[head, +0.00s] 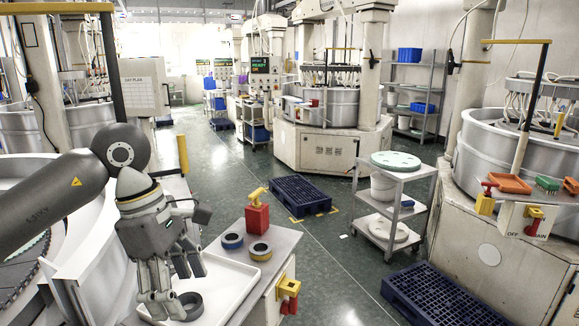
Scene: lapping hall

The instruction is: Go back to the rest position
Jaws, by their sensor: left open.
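My left gripper (172,296) comes in from the left on its dark grey arm and points down over a white tray (236,283) on the bench. Its fingers are open. A dark ring (191,302) lies in the tray right beside the fingertips; it looks released, but I cannot tell whether a finger touches it. My right gripper is out of view.
Two more rings, one blue-edged (232,241) and one yellow-edged (260,251), lie beside a red container with a yellow top (257,218). A large lapping machine (75,255) stands close at left. A white cart (392,235) and dark pallets (300,195) stand beyond the open green floor (330,262).

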